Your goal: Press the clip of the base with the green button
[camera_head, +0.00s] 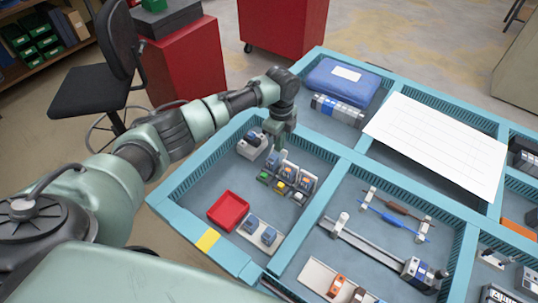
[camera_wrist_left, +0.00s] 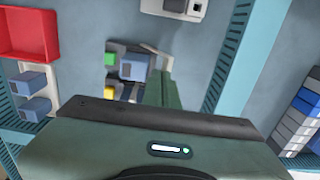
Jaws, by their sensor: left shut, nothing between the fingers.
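The base with the green button (camera_head: 264,177) is the leftmost of a row of bases in the blue-walled tray compartment. Its green button also shows in the left wrist view (camera_wrist_left: 110,58), next to a blue-grey block. Bases with a yellow button (camera_head: 281,187) and a white button (camera_head: 299,198) stand beside it to the right. My left gripper (camera_head: 275,157) is shut and empty, pointing down just behind the green-button base. It partly covers that base in the head view. I cannot tell whether it touches the clip. My right gripper is not in view.
A red tray (camera_head: 228,211) and a white rail with blue blocks (camera_head: 262,233) lie at the front of the compartment. A grey-white device (camera_head: 252,144) stands left of my gripper. Blue divider walls (camera_head: 322,185) surround the compartment. Its floor is clear between these items.

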